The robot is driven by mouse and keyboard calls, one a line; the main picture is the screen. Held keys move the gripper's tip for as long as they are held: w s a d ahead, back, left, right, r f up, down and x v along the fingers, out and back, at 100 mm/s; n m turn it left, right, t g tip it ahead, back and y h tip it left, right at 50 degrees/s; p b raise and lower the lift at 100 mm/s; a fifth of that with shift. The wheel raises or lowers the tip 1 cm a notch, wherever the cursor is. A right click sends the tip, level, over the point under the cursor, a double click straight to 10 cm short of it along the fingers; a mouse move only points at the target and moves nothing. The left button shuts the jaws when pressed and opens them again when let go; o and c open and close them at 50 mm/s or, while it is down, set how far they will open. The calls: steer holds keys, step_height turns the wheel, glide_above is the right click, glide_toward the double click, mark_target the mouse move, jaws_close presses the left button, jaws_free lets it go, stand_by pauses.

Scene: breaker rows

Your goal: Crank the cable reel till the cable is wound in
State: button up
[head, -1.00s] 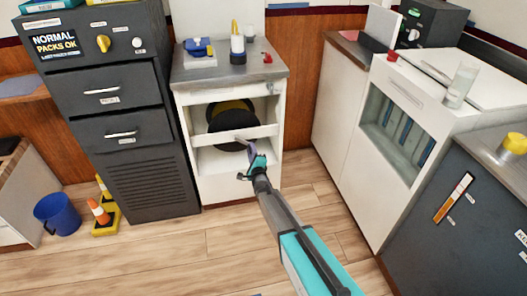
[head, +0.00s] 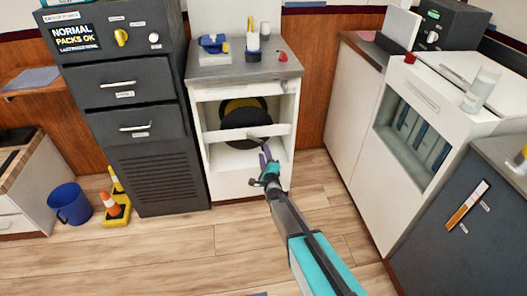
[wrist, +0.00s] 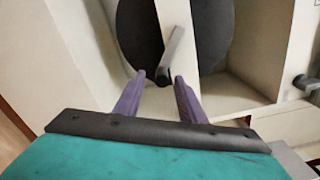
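The cable reel (head: 240,125) is a dark disc with yellow behind it, inside the open white cabinet (head: 205,165). A pale bar of the cabinet crosses in front of it. A short grey crank handle (wrist: 172,52) sticks out in front of the reel in the wrist view; it is small in the head view (head: 260,139). My gripper (wrist: 160,76) has purple fingers set apart, with the handle's near end at the gap between their tips. I cannot tell whether the handle lies between them. In the head view my gripper (head: 265,158) is just below the handle. No loose cable can be made out.
A dark drawer cabinet (head: 150,170) stands left of the reel cabinet. White and grey units (head: 410,195) stand at right. The wooden floor between is clear.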

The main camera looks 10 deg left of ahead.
steer(key=v, duration=0.9)
steer(key=shift+s+d, duration=0.15)
stand_by(0.4)
steer(key=s+d+f+n+g+h, duration=0.2)
steer(key=s+d+f+n+g, duration=0.35)
steer(key=s+d+f, duration=0.45)
steer(key=s+d+f+n+g+h, duration=0.3)
steer(key=s+d+f+n+g, duration=0.3)
steer(key=s+f, duration=0.5)
steer(key=s+d+f+n+g, duration=0.1)
steer(key=s+d+n+g, duration=0.2)
steer(key=s, duration=1.1)
steer(key=s+d+f+n+g, duration=0.2)
steer(key=s+d+n+g, duration=0.2)
steer(key=s, duration=1)
steer(key=d+g, duration=0.3)
steer(key=d, duration=0.1)
steer(key=shift+f+h, duration=0.15)
steer(key=shift+h, duration=0.25)
steer(key=shift+n, duration=0.25)
steer(key=shift+c, duration=0.7)
